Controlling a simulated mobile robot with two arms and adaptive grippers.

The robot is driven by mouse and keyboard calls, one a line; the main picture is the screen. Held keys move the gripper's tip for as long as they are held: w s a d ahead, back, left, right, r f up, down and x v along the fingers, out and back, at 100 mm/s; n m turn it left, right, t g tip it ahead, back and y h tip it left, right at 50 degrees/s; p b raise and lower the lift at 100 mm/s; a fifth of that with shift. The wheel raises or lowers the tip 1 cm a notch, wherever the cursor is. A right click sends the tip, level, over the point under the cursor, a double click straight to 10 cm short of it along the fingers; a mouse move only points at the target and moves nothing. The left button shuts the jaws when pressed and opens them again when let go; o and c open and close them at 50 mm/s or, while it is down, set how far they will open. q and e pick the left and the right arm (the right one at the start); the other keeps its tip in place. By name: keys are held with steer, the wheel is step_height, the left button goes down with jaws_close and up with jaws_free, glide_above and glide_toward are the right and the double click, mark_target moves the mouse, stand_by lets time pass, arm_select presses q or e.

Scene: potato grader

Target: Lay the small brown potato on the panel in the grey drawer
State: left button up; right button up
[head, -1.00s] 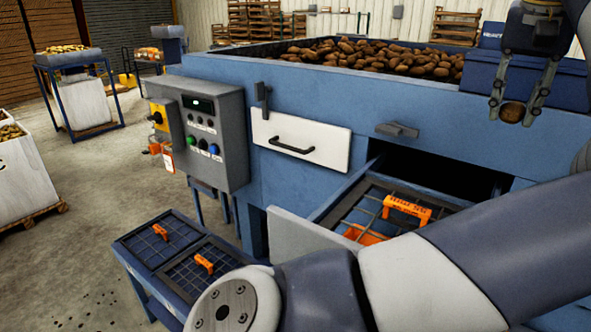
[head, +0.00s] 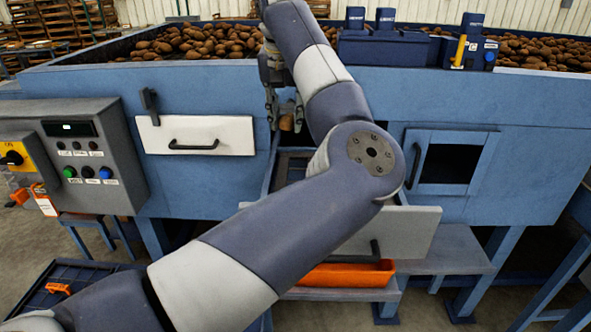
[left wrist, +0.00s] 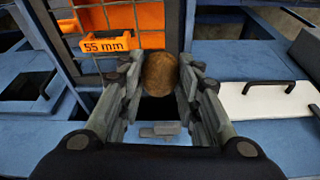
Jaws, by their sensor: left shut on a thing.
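My left gripper (head: 285,112) is shut on the small brown potato (head: 286,123) and holds it up in front of the blue grader. The potato also shows between the fingers in the left wrist view (left wrist: 160,73). The grey drawer (head: 415,225) stands pulled out; my left arm hides much of its inside in the head view. The potato appears above the drawer area, apart from the panel. My right gripper is not in view.
A white closed drawer front (head: 190,148) is left of the open drawer. A control box (head: 85,165) stands further left. A small window (head: 450,163) is at the right. An orange tray (head: 345,276) sits below the drawer. Potatoes (head: 195,42) fill the grader top.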

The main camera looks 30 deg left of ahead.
arm_select(q)
steer(key=shift+w+d+f+m+p, duration=0.2)
steer(key=shift+w+d+m+p, duration=0.1)
steer(key=shift+w+d+p, duration=0.45)
steer(key=shift+f+p, duration=0.15)
steer(key=shift+p, duration=0.15)
steer(key=shift+s+f, duration=0.1)
steer(key=shift+f, duration=0.05)
steer(key=shift+a+f, duration=0.1)
steer(key=shift+f, duration=0.25)
step_height(320, 180, down, 10)
steer(key=b, duration=0.5)
steer(key=shift+r+b, duration=0.25)
steer(key=shift+b, duration=0.05)
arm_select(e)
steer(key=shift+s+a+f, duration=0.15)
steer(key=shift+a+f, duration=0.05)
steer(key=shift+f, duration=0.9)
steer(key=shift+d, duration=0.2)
